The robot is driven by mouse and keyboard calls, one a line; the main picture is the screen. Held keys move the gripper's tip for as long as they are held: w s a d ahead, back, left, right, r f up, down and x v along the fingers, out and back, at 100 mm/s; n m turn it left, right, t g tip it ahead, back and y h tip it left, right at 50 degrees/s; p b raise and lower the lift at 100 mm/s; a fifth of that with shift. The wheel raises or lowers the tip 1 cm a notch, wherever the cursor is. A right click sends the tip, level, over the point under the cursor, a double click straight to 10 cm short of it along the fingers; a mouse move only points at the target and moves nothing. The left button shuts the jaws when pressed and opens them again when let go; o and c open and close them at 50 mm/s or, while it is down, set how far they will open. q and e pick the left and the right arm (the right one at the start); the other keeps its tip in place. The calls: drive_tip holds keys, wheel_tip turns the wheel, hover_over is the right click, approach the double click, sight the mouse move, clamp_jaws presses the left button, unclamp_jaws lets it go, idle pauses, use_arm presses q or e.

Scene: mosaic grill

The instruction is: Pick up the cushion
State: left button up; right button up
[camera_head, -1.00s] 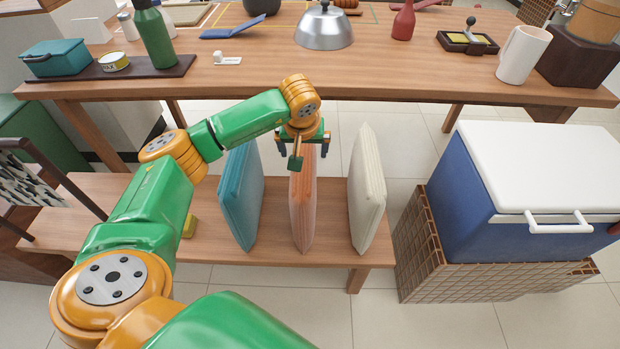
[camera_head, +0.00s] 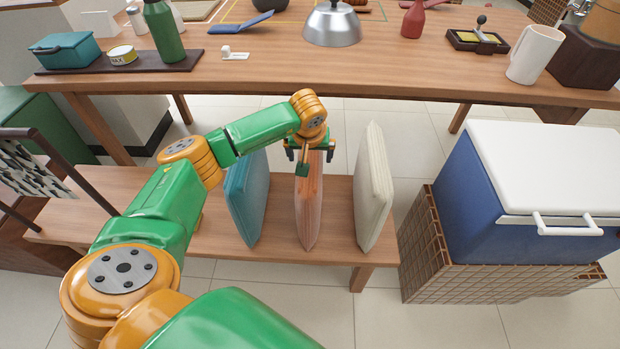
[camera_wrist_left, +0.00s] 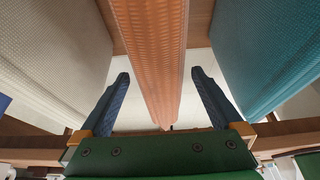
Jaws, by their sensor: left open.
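Three cushions stand upright on edge on a low wooden bench: a teal one (camera_head: 246,200), an orange one (camera_head: 309,210) in the middle and a cream one (camera_head: 372,190). My left gripper (camera_head: 309,155) is at the top far part of the orange cushion. In the left wrist view its two dark fingers (camera_wrist_left: 160,85) are spread, one on each side of the orange cushion (camera_wrist_left: 150,40), with gaps showing. There the cream cushion (camera_wrist_left: 50,50) is at left and the teal cushion (camera_wrist_left: 270,50) at right. My right gripper is not in view.
The low bench (camera_head: 220,235) sits before a long wooden table (camera_head: 300,80) bearing a metal dome (camera_head: 332,25), a green bottle (camera_head: 164,32) and other items. A blue cooler with a white lid (camera_head: 550,170) stands on a woven crate (camera_head: 450,270) at right.

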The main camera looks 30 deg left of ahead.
use_arm(q)
clamp_jaws()
idle(0.3)
